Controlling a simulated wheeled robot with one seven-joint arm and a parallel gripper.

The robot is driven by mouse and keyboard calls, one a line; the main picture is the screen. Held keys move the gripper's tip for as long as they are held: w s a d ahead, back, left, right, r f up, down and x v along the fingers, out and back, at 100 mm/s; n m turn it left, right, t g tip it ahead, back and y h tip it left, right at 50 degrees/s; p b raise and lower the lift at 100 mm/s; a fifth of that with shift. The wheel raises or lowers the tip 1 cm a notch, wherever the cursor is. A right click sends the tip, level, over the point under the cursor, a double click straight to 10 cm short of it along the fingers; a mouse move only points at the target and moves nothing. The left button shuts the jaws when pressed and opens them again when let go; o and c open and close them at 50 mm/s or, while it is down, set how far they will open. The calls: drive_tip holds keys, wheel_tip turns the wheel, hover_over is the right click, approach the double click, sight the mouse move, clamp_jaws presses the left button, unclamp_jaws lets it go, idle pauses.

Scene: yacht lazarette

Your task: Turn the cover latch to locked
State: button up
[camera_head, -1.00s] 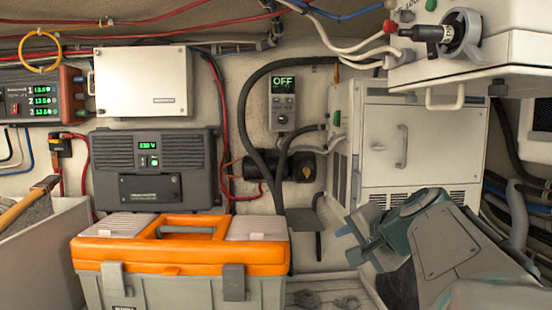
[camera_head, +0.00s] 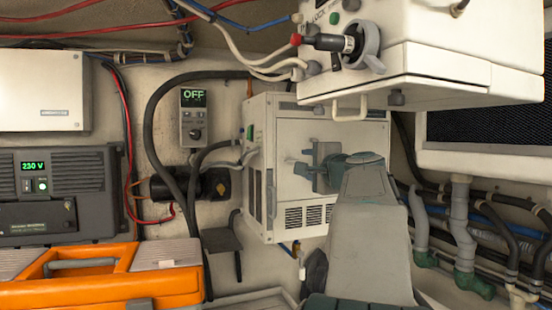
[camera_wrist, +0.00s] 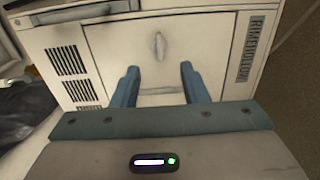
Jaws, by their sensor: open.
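The white cabinet (camera_head: 315,122) has a front cover panel (camera_wrist: 112,45), seen sideways in the wrist view. The cover latch (camera_wrist: 159,46) is a small oval grip, lengthwise up and down in that view. A bar handle (camera_wrist: 160,91) lies below it, between the fingers in the picture. My gripper (camera_wrist: 159,70) is open and empty, fingers spread with the latch just past their tips, roughly centred. In the head view my gripper (camera_head: 304,160) is in front of the panel, and I cannot make out the latch there. Whether the fingers touch the panel is unclear.
A white overhead unit (camera_head: 440,60) with a black-handled rotary switch (camera_head: 345,45) hangs above my arm. An orange-lidded toolbox (camera_head: 110,285) stands at lower left. Pipes and hoses (camera_head: 460,225) run at right. A control box (camera_head: 193,116) reading OFF is on the wall left of the cabinet.

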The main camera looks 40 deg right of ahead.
sight(294, 161)
drive_tip(key=p+x, duration=0.2)
drive_tip(key=x, duration=0.5)
drive_tip(key=shift+w, duration=0.15)
drive_tip(key=shift+a, duration=0.1)
